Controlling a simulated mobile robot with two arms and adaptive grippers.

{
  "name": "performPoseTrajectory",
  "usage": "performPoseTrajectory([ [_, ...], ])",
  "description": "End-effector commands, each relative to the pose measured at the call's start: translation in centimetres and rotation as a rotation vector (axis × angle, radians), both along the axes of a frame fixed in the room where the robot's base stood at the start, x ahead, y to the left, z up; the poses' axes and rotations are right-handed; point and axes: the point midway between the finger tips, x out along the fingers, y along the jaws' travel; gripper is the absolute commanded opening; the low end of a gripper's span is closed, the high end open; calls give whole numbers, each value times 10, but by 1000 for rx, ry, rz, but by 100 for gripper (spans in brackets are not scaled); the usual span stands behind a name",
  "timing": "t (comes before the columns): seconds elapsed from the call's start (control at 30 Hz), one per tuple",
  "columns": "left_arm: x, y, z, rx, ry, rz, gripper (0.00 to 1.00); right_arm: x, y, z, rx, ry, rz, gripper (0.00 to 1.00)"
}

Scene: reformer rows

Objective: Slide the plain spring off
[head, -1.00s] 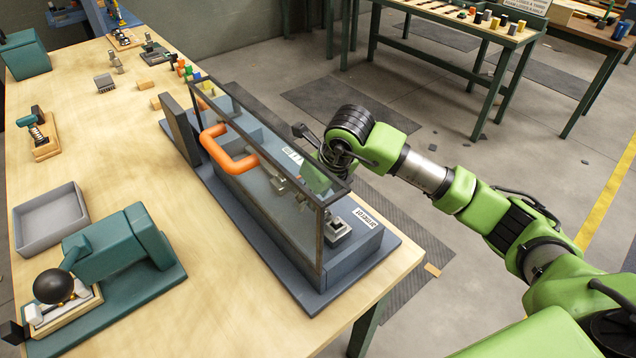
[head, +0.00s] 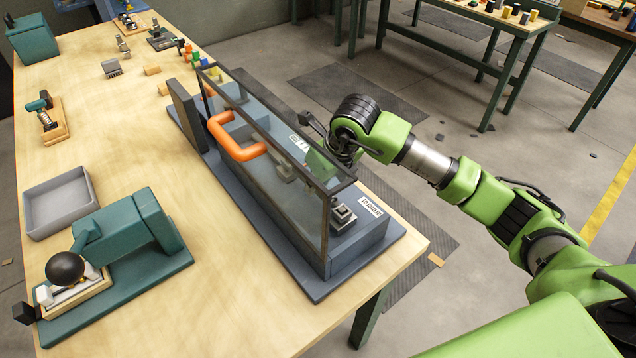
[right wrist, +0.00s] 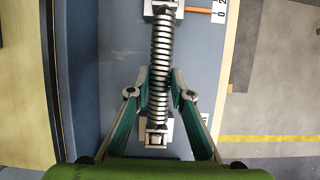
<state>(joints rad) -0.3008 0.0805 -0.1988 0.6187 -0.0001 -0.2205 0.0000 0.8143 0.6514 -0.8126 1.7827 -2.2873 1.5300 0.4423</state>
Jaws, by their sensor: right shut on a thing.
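A plain grey coil spring (right wrist: 160,60) runs lengthwise on the bench fixture (right wrist: 105,60) in the right wrist view, between a metal block at its far end (right wrist: 160,8) and a clamp-like block at its near end (right wrist: 157,132). My right gripper (right wrist: 161,88) has its two fingers closed against the spring's sides, near its lower part. In the head view, the spring is mostly hidden behind the clear guard (head: 285,190) with its orange handle (head: 235,140). My right arm reaches in from the right, behind the guard. My left gripper is not in view.
The fixture stands on a wooden bench (head: 190,310). A grey tray (head: 60,203) and a green press (head: 130,240) stand to its left. Several small blocks and tools lie farther back. The wood between tray and guard is clear. The bench's right edge is close to the fixture.

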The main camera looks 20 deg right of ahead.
Motion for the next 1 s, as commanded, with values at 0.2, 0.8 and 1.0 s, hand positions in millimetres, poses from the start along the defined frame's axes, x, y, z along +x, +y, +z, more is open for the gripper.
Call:
performPoseTrajectory([
  [0.2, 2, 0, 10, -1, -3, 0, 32, 0, 0, 17, 1, -2, 0, 0],
  [0.8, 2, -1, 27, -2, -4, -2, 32, 0, 0, 49, 1, -2, 0, 0],
  [1.0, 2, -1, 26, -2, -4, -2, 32, 0, 0, 48, 0, -1, 0, 0],
])
